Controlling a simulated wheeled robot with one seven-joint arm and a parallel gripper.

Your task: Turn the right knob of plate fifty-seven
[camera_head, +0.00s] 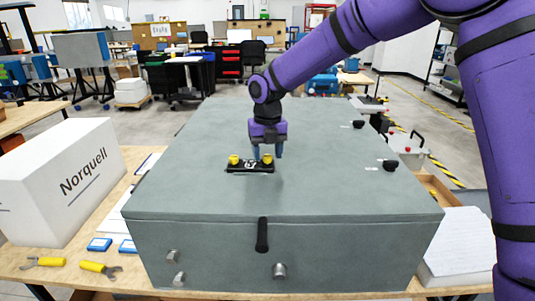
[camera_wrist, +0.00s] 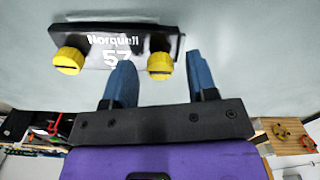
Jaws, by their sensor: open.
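Plate fifty-seven (camera_head: 250,168) is a black plate marked "Norquell 57" on top of the large grey cabinet (camera_head: 200,190). It also shows in the wrist view (camera_wrist: 135,42). Its right knob (camera_wrist: 160,64) is yellow with a dark line across its face, as is its left knob (camera_wrist: 68,61). In the head view the right knob (camera_head: 267,158) and left knob (camera_head: 234,159) stand up from the plate. My gripper (camera_head: 267,153) is open, its blue fingers on either side of the right knob. In the wrist view the fingertips (camera_wrist: 157,60) flank that knob; contact cannot be told.
Black knobs (camera_head: 390,165) sit along the cabinet top's right side. A black handle (camera_head: 262,235) and metal knobs (camera_head: 280,271) are on its front. A white Norquell box (camera_head: 60,185) stands left, with yellow-handled tools (camera_head: 98,268) nearby. The cabinet top around the plate is clear.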

